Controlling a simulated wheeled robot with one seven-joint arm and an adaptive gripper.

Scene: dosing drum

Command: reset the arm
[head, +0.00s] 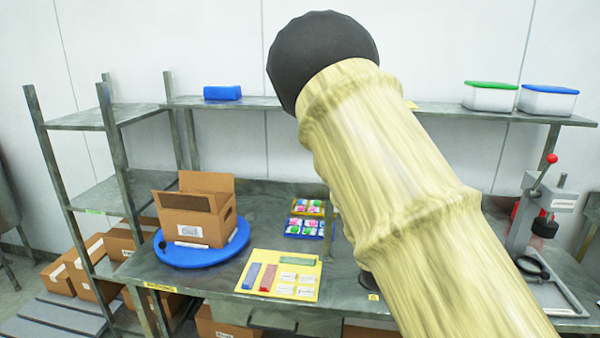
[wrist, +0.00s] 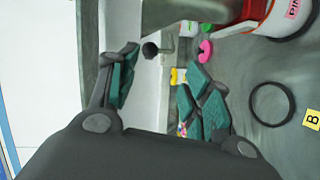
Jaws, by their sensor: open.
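My gripper (wrist: 163,88) is open and empty in the wrist view, with its two teal-padded fingers spread apart above the grey worktop. In the head view my arm, in a pale yellow sleeve, rises from the lower right to a dark rounded joint at the top middle. It covers the middle right of the bench, and my gripper is not visible there.
The grey bench (head: 165,275) holds an open cardboard box (head: 212,222) on a blue turntable (head: 170,256), a yellow mat (head: 303,264) and a lever press (head: 524,215). The wrist view shows a red-and-white container (wrist: 290,15) and a black ring (wrist: 254,106). A shelf (head: 440,107) runs behind.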

